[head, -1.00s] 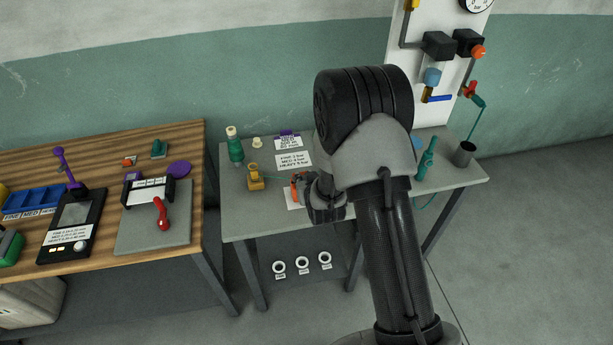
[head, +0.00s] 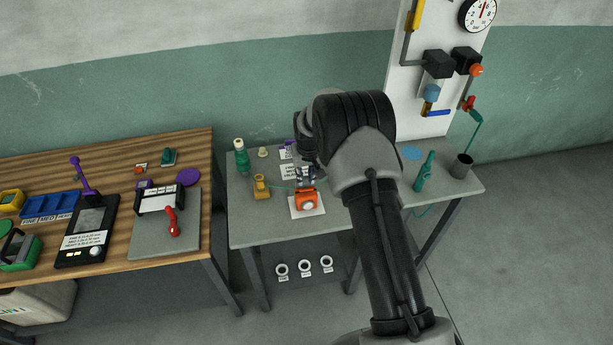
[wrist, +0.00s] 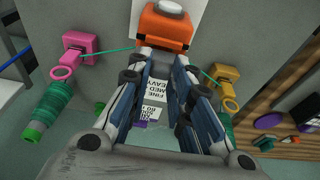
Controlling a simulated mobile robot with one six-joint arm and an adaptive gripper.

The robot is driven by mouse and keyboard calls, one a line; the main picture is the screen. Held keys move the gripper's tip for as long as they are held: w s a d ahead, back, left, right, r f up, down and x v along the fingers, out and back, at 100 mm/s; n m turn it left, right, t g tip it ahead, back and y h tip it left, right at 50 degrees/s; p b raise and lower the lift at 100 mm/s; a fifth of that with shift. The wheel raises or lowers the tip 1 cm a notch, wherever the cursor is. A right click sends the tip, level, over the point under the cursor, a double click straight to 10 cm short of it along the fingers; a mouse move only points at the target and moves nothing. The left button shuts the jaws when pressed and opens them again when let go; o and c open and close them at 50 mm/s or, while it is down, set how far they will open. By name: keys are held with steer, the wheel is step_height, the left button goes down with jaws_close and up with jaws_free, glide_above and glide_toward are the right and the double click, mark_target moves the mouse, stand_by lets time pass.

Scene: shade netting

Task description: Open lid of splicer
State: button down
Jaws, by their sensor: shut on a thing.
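The splicer (head: 306,201) is a small orange block with a round white part on its face, on a white card on the grey table. In the wrist view the splicer (wrist: 166,30) is at the top centre. My gripper (head: 306,182) is at its far edge in the head view. In the wrist view the fingertips of my gripper (wrist: 167,53) close in on the splicer's near orange edge and appear shut on its lid. The fingers hide that edge, so I cannot tell how far the lid is raised. Teal cord runs to the splicer from both sides.
A yellow clamp (head: 261,187) and a green bottle-like spool (head: 241,156) stand left of the splicer. A pink clamp (wrist: 77,46) holds the cord's other side. A wooden bench (head: 130,150) is left.

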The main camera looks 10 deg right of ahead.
steer(key=shift+f+g, duration=0.25)
steer(key=shift+g, duration=0.15)
steer(key=shift+s+f, duration=0.1)
steer(key=shift+s, duration=0.05)
steer(key=c, duration=1.8)
jaws_free()
steer(key=o, duration=0.4)
steer(key=shift+c, duration=0.2)
steer(key=shift+w+r, duration=0.2)
steer(key=shift+r, duration=0.15)
steer(key=shift+r, duration=0.3)
step_height(320, 180, up, 11)
steer(key=s, duration=0.2)
steer(key=shift+w, duration=0.1)
